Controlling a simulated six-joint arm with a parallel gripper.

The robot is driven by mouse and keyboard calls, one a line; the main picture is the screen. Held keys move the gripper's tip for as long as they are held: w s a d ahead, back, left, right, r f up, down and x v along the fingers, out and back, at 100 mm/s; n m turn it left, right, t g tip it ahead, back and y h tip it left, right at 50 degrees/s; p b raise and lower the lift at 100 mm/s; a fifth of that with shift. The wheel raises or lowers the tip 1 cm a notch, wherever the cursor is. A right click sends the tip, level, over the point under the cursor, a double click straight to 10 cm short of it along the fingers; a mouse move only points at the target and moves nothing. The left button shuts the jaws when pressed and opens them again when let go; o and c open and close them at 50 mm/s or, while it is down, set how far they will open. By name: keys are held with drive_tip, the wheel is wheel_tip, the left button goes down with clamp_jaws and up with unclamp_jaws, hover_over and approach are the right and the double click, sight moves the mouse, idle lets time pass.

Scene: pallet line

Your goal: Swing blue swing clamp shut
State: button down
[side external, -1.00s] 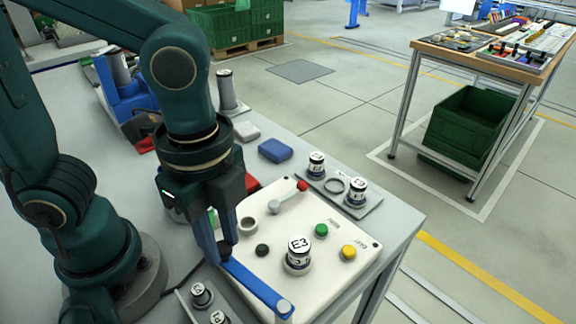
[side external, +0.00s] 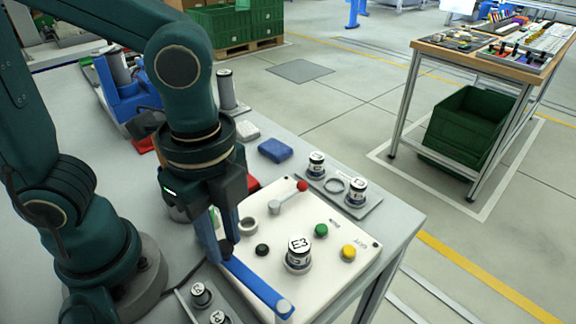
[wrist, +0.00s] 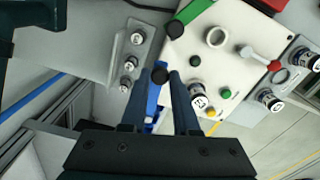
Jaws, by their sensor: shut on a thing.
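The blue swing clamp (side external: 255,287) is a long flat bar with a round grey tip (side external: 284,307). It runs along the near left edge of the white plate (side external: 335,270), beside the labelled E3 cylinder (side external: 298,256) and not over it. My gripper (side external: 223,246) points down at the bar's rear end. The blue bar shows in part between the fingers; the clamp's pivot is hard to make out.
The plate carries a red-tipped lever (side external: 302,186), a green button (side external: 321,230), a yellow button (side external: 348,252) and a pale ring (side external: 247,226). A grey rack with small cylinders (side external: 201,294) stands close at left. A cylinder holder (side external: 370,205) and blue block (side external: 275,150) lie behind.

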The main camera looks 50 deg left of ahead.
drive_tip(key=w+m, duration=0.2)
drive_tip(key=m, duration=0.1)
drive_tip(key=w+d+m, duration=0.1)
drive_tip(key=w+m, duration=0.2)
drive_tip(key=w+d+m, duration=0.1)
drive_tip(key=w+m, duration=0.2)
drive_tip(key=shift+d, duration=0.2)
drive_tip(key=shift+w+d+m, duration=0.35)
drive_tip(key=shift+d+m, duration=0.1)
drive_tip(key=shift+m, duration=0.3)
drive_tip(key=shift+w+d+m, duration=0.35)
drive_tip(key=shift+d+m, duration=0.05)
drive_tip(key=shift+m, duration=0.35)
drive_tip(key=c, duration=0.7)
unclamp_jaws()
drive_tip(key=shift+o, duration=0.2)
wheel_tip(320, 180, up, 5)
drive_tip(key=shift+r, duration=0.1)
